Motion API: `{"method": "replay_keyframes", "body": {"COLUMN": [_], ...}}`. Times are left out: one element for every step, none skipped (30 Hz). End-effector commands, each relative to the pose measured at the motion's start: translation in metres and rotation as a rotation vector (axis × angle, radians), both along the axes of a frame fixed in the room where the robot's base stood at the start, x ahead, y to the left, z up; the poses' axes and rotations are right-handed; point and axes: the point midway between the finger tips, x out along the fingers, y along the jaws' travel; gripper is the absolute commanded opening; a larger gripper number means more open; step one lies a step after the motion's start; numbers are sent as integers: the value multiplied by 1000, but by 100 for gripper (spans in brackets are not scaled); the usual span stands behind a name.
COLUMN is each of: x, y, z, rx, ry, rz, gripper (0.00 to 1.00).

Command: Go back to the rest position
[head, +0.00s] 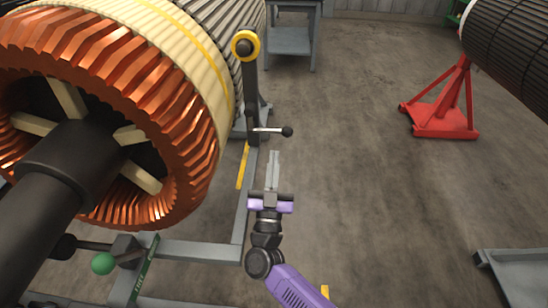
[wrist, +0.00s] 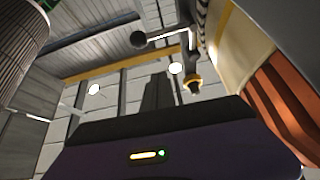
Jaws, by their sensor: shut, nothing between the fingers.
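My gripper (head: 273,160) is in the middle of the head view, with its grey fingers together and pointing up the picture. It is shut and empty. It stands just right of the large rotor (head: 180,130) with copper windings, apart from it as far as I can tell. A lever handle with a black knob (head: 287,131) shows just beyond the fingertips. In the wrist view my gripper's dark fingers (wrist: 158,92) point up toward the ceiling, and orange copper bars (wrist: 285,100) show at the right.
A post with a yellow-ringed roller (head: 246,46) stands beside the rotor. A green knob (head: 103,263) is at lower left. A second rotor (head: 515,45) and a red stand (head: 440,115) are at upper right. A grey platform (head: 515,275) lies at lower right. The floor between is clear.

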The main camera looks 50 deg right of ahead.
Motion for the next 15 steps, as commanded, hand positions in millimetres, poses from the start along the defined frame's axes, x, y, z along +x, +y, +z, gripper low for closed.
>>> {"method": "replay_keyframes", "body": {"x": [0,0,0,0,0,0,0,0,0,0,0,0,0,-1,-3], "y": [0,0,0,0,0,0,0,0,0,0,0,0,0,1,2], "z": [0,0,0,0,0,0,0,0,0,0,0,0,0,0,-2], "rx": [0,0,0,0,0,0,0,0,0,0,0,0,0,-1,-2], "ry": [0,0,0,0,0,0,0,0,0,0,0,0,0,1,4], "rz": [0,0,0,0,0,0,0,0,0,0,0,1,2,5,11], "gripper": [0,0,0,0,0,0,0,0,0,0,0,0,0,0,0]}}
